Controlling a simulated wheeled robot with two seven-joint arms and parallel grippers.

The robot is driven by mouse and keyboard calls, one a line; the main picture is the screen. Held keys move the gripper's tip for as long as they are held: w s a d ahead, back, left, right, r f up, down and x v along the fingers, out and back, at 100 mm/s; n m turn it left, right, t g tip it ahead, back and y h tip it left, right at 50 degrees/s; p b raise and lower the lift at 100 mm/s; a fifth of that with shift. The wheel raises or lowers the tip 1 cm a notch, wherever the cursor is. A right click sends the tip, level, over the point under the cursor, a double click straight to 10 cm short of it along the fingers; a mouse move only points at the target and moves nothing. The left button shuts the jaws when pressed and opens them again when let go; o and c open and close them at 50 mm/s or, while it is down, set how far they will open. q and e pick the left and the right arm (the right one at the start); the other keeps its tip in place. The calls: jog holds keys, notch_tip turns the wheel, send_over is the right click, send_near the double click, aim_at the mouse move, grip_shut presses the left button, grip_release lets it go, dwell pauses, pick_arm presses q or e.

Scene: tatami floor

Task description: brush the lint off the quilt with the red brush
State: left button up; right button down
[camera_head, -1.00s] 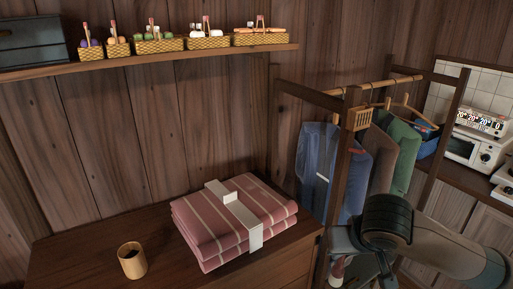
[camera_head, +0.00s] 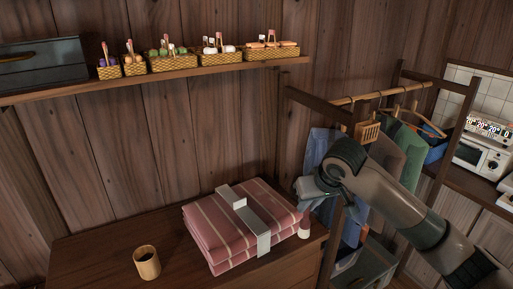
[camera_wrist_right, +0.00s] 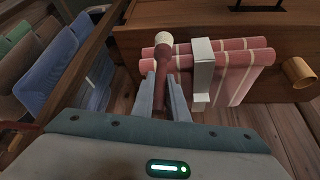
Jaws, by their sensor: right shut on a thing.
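The folded quilt (camera_head: 205,232), pink-red with pale stripes, lies on the wooden chest top; it also shows in the wrist view (camera_wrist_right: 237,88). A white band (camera_head: 256,225) with a small white block crosses it. I cannot make out lint. My right gripper (camera_head: 305,202) is just right of the quilt. In the wrist view the right gripper (camera_wrist_right: 163,95) is shut on the brush (camera_wrist_right: 163,62), which has a dark red shaft and a cream end. In the head view only the brush's pale end (camera_head: 304,231) shows clearly, by the quilt's right edge. My left gripper is out of view.
A wooden cup (camera_head: 147,264) stands left of the quilt near the front. A rack with hanging clothes (camera_head: 392,155) is close behind and right of my right arm. A shelf with several small baskets (camera_head: 172,62) runs along the wall.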

jog(key=w+a+r+n+y+p, duration=0.1)
jog(key=w+a+r+n+p, duration=0.2)
jog(key=w+a, duration=0.3)
jog(key=w+a+r+n+g+y+p, duration=0.1)
jog(key=w+a+r+n+p, duration=0.2)
jog(key=a, duration=0.5)
jog(key=w+r+p, duration=0.1)
jog(key=w+p, duration=0.1)
jog(key=w, duration=0.1)
jog(key=shift+w+a+y, duration=0.15)
jog(key=shift+w+y, duration=0.2)
jog(key=shift+y, duration=0.05)
jog(key=shift+f, duration=0.15)
